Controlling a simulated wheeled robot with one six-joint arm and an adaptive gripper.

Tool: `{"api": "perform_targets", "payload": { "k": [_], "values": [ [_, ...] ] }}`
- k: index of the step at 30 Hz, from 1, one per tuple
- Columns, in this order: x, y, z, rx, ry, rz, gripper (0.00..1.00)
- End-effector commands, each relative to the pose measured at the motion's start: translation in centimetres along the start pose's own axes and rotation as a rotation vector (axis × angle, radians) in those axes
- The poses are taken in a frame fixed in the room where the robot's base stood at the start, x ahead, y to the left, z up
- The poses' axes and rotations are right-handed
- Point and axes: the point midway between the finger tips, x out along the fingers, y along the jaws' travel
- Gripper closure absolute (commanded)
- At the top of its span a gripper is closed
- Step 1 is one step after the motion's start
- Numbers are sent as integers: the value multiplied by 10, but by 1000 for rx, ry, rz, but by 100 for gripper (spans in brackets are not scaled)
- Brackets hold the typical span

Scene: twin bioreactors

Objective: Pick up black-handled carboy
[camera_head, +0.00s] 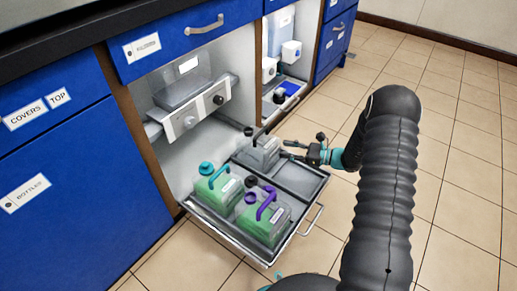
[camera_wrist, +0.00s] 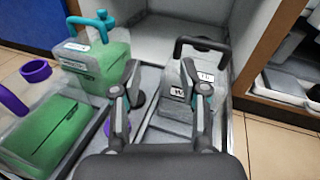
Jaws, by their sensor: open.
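The black-handled carboy (camera_wrist: 187,78) is clear and greyish, with a white label and a black handle on top. In the wrist view it stands upright in the tray, straight ahead of my gripper (camera_wrist: 168,75). My gripper is open, with one finger left of the carboy's body and the other overlapping its right part; I cannot tell whether they touch it. In the head view the carboy (camera_head: 259,153) stands at the back of the pulled-out tray, and my gripper (camera_head: 288,150) reaches it from the right.
A teal-handled green carboy (camera_head: 218,190) and a purple-handled green carboy (camera_head: 263,215) share the pulled-out tray (camera_head: 297,180). The tray's right part is bare. A grey device (camera_head: 192,112) sits above inside the cabinet. Tiled floor (camera_head: 445,130) is clear at right.

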Motion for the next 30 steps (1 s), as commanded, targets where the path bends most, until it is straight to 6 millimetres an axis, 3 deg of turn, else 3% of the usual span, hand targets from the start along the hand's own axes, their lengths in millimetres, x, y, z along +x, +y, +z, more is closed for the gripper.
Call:
{"api": "perform_targets", "payload": {
  "k": [3, 8, 11, 21, 30],
  "values": [
    [-4, -9, -29, 62, -38, -65, 56],
    [-6, -14, -46, 99, -63, -110, 56],
    [1, -16, -48, 103, -68, -115, 56],
    [58, -22, -44, 102, -67, -113, 56],
    [77, -25, -43, 103, -67, -116, 56]
  ]
}}
